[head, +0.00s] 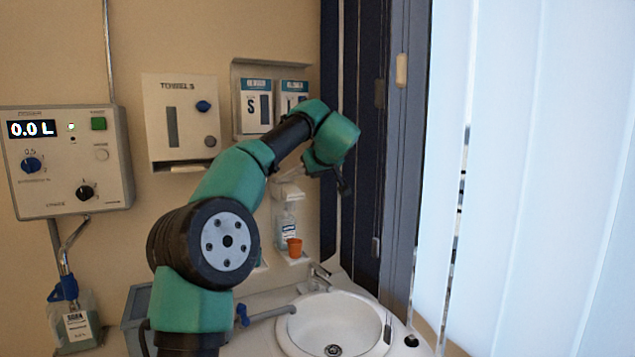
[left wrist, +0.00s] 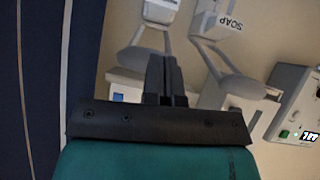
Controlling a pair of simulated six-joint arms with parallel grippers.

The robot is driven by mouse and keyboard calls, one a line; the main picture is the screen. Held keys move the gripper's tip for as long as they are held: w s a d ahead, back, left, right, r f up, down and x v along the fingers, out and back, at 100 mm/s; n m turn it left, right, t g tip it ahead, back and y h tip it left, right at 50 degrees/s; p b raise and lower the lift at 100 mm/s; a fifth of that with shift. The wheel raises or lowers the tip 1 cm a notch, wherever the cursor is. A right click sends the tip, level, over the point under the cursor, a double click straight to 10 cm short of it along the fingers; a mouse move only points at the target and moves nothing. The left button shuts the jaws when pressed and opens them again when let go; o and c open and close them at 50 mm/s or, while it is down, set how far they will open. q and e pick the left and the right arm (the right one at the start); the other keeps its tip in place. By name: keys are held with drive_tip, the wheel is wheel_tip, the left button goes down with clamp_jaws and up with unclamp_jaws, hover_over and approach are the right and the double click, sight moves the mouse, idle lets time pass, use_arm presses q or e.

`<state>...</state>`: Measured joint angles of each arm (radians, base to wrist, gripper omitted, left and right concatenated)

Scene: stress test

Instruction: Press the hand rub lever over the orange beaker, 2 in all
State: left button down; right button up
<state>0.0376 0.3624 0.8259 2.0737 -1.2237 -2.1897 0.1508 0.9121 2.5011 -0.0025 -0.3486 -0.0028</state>
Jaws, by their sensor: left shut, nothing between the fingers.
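The hand rub dispenser (head: 288,190) is on the wall above the sink's back edge, with a clear bottle (head: 287,228) under it. Its pale lever (head: 297,172) sticks out to the right toward my gripper. The orange beaker (head: 294,247) stands upright below, by the bottle. My left gripper (head: 345,188) is high, right of the dispenser, pointing down; I cannot tell if it touches the lever. In the left wrist view its fingers (left wrist: 166,65) are shut together and empty, with a grey lever (left wrist: 132,52) to their left. My right gripper is not in view.
A second dispenser labelled SOAP (left wrist: 228,20) with its own lever (left wrist: 240,86) is close by; my arm mostly hides it in the head view. A white sink (head: 335,325) with a tap (head: 319,275) lies below. A dark wall panel (head: 352,120) and pale blinds (head: 520,150) are right.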

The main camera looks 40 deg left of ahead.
use_arm(q)
drive_tip(key=v, duration=0.8)
drive_tip(key=shift+s+d, duration=0.35)
drive_tip(key=shift+f, duration=0.1)
